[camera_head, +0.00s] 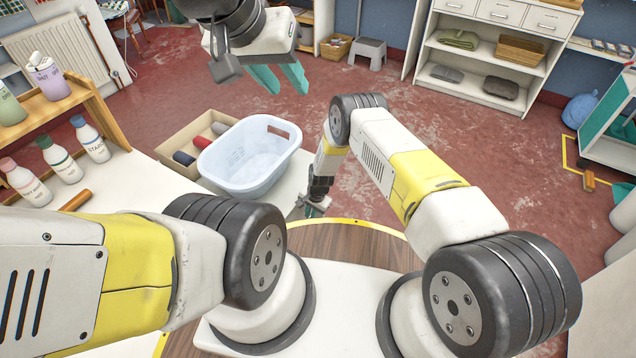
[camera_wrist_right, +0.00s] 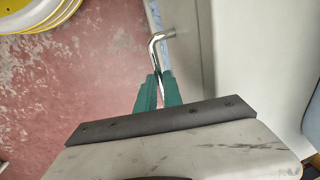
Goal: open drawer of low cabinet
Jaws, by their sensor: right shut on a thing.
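The low cabinet (camera_head: 287,192) is white and stands ahead of my base, with a basket and a box on top. In the right wrist view its pale side (camera_wrist_right: 245,65) fills the right part. A bent metal bar handle (camera_wrist_right: 158,42) sticks out along the cabinet's edge. My right gripper (camera_wrist_right: 160,80) has its teal fingers shut on this handle. In the head view my right gripper (camera_head: 314,208) is low beside the cabinet, and the handle cannot be made out there. My left gripper (camera_head: 288,91) is raised over the floor, its teal fingers apart and empty.
A pale blue laundry basket (camera_head: 243,165) and a cardboard box (camera_head: 178,140) with rolled cloths stand on the cabinet. A table (camera_head: 125,180) with bottles (camera_head: 90,140) is at left. White shelves (camera_head: 488,60) stand at the back. The red floor (camera_head: 390,90) between is mostly clear.

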